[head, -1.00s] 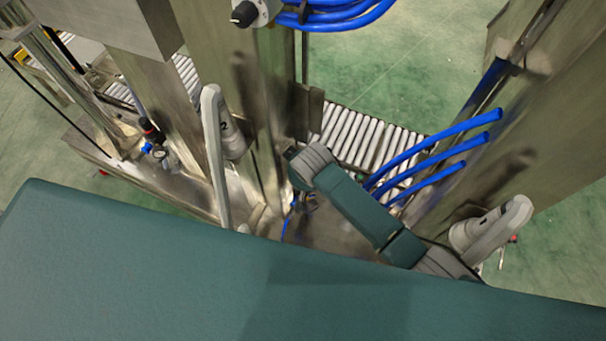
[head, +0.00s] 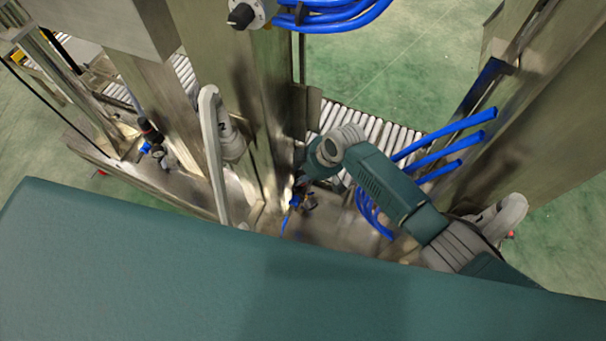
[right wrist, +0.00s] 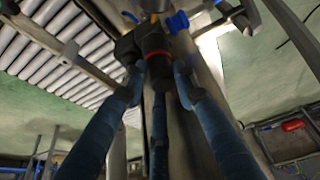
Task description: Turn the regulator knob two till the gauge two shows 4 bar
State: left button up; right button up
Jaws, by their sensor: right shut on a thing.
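In the right wrist view, a black regulator knob with a red ring (right wrist: 156,45) sits between the fingertips of my right gripper (right wrist: 157,75). The fingers are closed around it. A blue fitting (right wrist: 177,22) is beside it. No readable gauge face shows there. In the head view, my right arm reaches down to a small dark and blue assembly (head: 304,198) by the steel column; the wrist hides much of the gripper. Another black knob with a red ring (head: 151,132) stands at the left, with a small fitting below it. I cannot read a number on either regulator. My left gripper is out of view.
Blue hoses (head: 440,145) curve near my right arm. A roller conveyor (head: 375,135) lies behind. A black rotary knob on a white box (head: 242,15) is at the top.

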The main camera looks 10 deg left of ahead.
jog(key=shift+a+r+n+b, duration=0.15)
jog(key=shift+a+n+b, duration=0.2)
jog(key=shift+n, duration=0.25)
jog(key=shift+s+g, duration=0.1)
jog(key=shift+g, duration=0.2)
jog(key=o, duration=1.1)
jog(key=shift+c, duration=0.2)
jog(key=shift+d, duration=0.15)
